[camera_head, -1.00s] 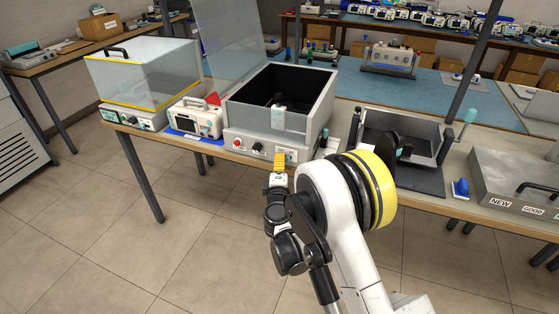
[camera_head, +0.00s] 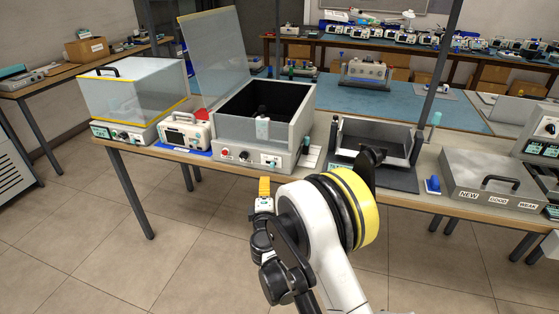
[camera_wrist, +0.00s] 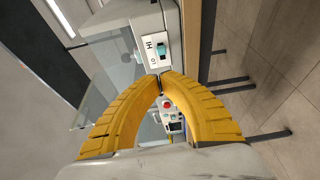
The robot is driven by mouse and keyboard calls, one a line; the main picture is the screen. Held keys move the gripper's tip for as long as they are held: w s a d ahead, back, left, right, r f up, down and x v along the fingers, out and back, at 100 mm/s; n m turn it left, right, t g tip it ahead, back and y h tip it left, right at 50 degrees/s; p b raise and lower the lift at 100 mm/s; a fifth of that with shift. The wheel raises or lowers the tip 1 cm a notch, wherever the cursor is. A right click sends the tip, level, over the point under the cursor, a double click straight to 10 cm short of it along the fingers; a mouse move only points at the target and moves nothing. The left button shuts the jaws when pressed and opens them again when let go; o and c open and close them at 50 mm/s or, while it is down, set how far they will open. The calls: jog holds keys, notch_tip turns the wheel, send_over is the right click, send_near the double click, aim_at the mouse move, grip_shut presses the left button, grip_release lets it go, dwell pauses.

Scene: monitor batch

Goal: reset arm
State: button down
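My gripper (camera_wrist: 160,76) has yellow ribbed fingers. In the wrist view the fingers bow apart lower down and their tips come together, with nothing seen held between them. In the head view the gripper (camera_head: 264,187) shows small and yellow in front of the bench edge, below the open grey box, apart from it. My white arm with a yellow and black joint fills the lower middle of the head view.
The bench (camera_head: 395,205) holds a clear-lidded box (camera_head: 135,95), a white monitor (camera_head: 185,130), an open grey box (camera_head: 238,130) with raised lid, a black tray (camera_head: 375,145) and a labelled grey case (camera_head: 490,180). Tiled floor in front is open.

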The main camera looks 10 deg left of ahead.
jog(key=w+d+r+m+g+h, duration=0.1)
jog(key=d+r+m+h, duration=0.15)
jog(key=d+r, duration=0.3)
jog(key=w+d+r+m+h, duration=0.1)
jog(key=w+d+r+m, duration=0.2)
jog(key=d, duration=0.4)
jog(key=s+d+r+m+g+h, duration=0.2)
jog(key=s+d+r+m, duration=0.15)
jog(key=d, duration=0.55)
jog(key=s+d+r+m+g+h, duration=0.1)
jog(key=s+d+r+m+g, duration=0.15)
jog(key=s+d+r, duration=0.4)
jog(key=s+d+f+m+g, duration=0.25)
jog(key=s+d+m, duration=0.35)
jog(key=s+d, duration=0.65)
jog(key=s+a+f+m+g+y, duration=0.1)
jog(key=s+f+m+g+y, duration=0.1)
jog(key=s, duration=1.3)
jog(key=shift+s+f+m, duration=0.15)
jog(key=shift+f+m, duration=0.2)
jog(key=shift+m, duration=0.3)
